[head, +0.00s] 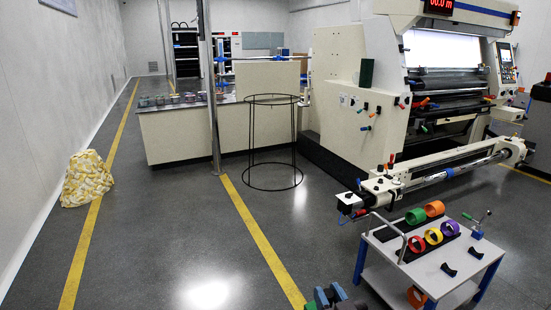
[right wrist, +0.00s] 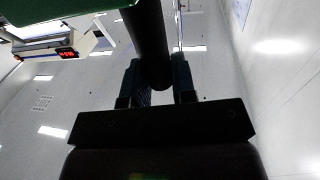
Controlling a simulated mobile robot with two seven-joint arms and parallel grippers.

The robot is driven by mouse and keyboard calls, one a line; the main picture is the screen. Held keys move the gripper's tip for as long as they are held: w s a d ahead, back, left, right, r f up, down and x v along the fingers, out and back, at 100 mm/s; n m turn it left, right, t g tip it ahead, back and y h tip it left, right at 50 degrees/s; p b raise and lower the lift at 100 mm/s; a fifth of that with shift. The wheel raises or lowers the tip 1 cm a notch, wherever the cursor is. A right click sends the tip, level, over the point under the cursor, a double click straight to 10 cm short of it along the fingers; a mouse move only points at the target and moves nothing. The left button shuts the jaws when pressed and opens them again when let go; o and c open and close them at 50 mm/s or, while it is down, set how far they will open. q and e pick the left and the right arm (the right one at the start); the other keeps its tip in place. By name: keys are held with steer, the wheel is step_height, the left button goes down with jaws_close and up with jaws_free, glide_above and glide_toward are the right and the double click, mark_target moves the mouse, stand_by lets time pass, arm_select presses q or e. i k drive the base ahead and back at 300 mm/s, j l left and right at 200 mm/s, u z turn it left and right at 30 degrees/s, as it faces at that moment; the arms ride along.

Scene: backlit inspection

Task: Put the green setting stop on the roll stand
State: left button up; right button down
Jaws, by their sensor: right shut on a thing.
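My right gripper (right wrist: 157,90) is shut on a thick black cylindrical part in the right wrist view. A large green surface (right wrist: 60,12) fills the top left beside this part; together they look like the green setting stop, though their join is out of frame. In the head view my right gripper (head: 332,296) shows only at the bottom edge, left of the small cart, and what it holds is not clear there. The roll stand (head: 385,188), with its silver shaft (head: 450,172), stands in front of the cream machine. My left gripper is not in view.
The white cart (head: 395,262) at the lower right carries a green ring (head: 415,216), several other coloured rings, black blocks and a bent metal bar. A black wire frame (head: 273,187) stands mid-floor. The grey floor left of it is open, with a yellow-patterned heap (head: 87,178) by the wall.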

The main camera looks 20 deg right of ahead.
mark_target(461, 263)
steer(key=i+z, duration=0.4)
steer(key=i+j+z, duration=0.15)
steer(key=i+z, duration=0.45)
steer(key=z, duration=0.15)
steer(key=i+z, duration=0.15)
steer(key=z, duration=0.2)
steer(key=i+z, duration=0.3)
steer(key=i+l+z, duration=0.2)
steer(key=i, duration=0.2)
steer(key=i+l+z, duration=0.2)
steer(key=i, duration=0.2)
steer(key=i+l+u, duration=0.15)
steer(key=i, duration=0.25)
steer(key=i+l+u, duration=0.15)
steer(key=i, duration=0.25)
